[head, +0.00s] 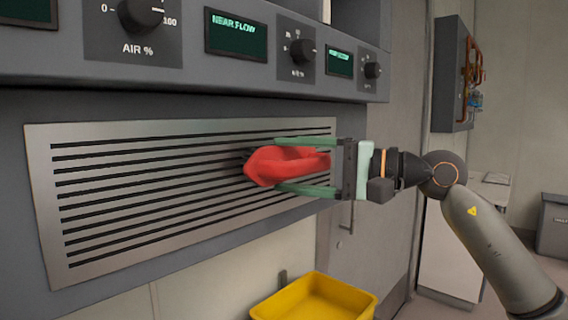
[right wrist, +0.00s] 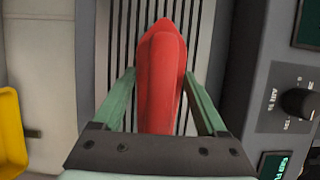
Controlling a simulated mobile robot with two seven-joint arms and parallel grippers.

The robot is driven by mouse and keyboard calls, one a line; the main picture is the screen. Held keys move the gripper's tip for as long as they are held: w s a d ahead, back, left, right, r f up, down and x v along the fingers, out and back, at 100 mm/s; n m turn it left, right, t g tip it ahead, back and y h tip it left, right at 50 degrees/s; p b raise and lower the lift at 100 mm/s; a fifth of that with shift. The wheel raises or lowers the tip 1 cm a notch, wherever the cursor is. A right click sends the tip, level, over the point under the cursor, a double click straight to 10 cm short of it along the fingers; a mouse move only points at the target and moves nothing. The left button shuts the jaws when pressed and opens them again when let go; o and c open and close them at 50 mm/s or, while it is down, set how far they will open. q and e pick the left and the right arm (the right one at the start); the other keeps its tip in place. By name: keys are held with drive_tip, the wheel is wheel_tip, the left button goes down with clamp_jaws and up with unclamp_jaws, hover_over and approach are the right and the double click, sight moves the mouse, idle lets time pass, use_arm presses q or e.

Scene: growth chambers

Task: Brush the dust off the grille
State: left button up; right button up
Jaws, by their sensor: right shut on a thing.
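The grille (head: 95,205) is a metal panel with long dark horizontal slots, set in the grey front below the control panels. It also shows behind my gripper in the right wrist view (right wrist: 194,45). My right gripper (head: 277,163) is shut on a smooth red brush-like thing (head: 268,166), with one green finger on each side of it. The red thing points at the right part of the grille, and I cannot tell whether it touches. It fills the middle of the right wrist view (right wrist: 160,85). I make out no clear dust. My left gripper is out of view.
A control panel with knobs (head: 140,15) and green-lit displays (head: 236,35) juts out above the grille. A yellow bin (head: 318,300) stands below. A grey wall box with copper pipes (head: 450,75) hangs at the right. The space before the grille's left part is clear.

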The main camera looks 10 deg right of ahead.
drive_tip(key=shift+w+d+p, duration=0.25)
drive_tip(key=shift+w+d, duration=0.35)
drive_tip(key=shift+d, duration=0.2)
drive_tip(key=shift+w+d+p, duration=0.25)
drive_tip(key=shift+w+d, duration=0.3)
drive_tip(key=shift+d, duration=0.2)
drive_tip(key=shift+w+d, duration=0.2)
drive_tip(key=shift+d, duration=0.2)
drive_tip(key=shift+s+a+b, duration=0.55)
drive_tip(key=shift+s+a, duration=0.8)
drive_tip(key=shift+a, duration=0.55)
drive_tip(key=shift+s+a+b, duration=0.6)
drive_tip(key=shift+s+a, duration=0.75)
drive_tip(key=shift+a, duration=0.55)
drive_tip(key=shift+s+a+b, duration=0.55)
drive_tip(key=shift+s+a, duration=0.8)
drive_tip(key=shift+a, duration=0.55)
drive_tip(key=shift+s+a+f+b, duration=0.1)
drive_tip(key=shift+s+a+b, duration=0.85)
drive_tip(key=shift+a, duration=0.45)
drive_tip(key=shift+s+a+f+b, duration=0.1)
drive_tip(key=shift+s+a+b, duration=0.5)
drive_tip(key=shift+s+a, duration=0.65)
drive_tip(key=shift+w, duration=0.1)
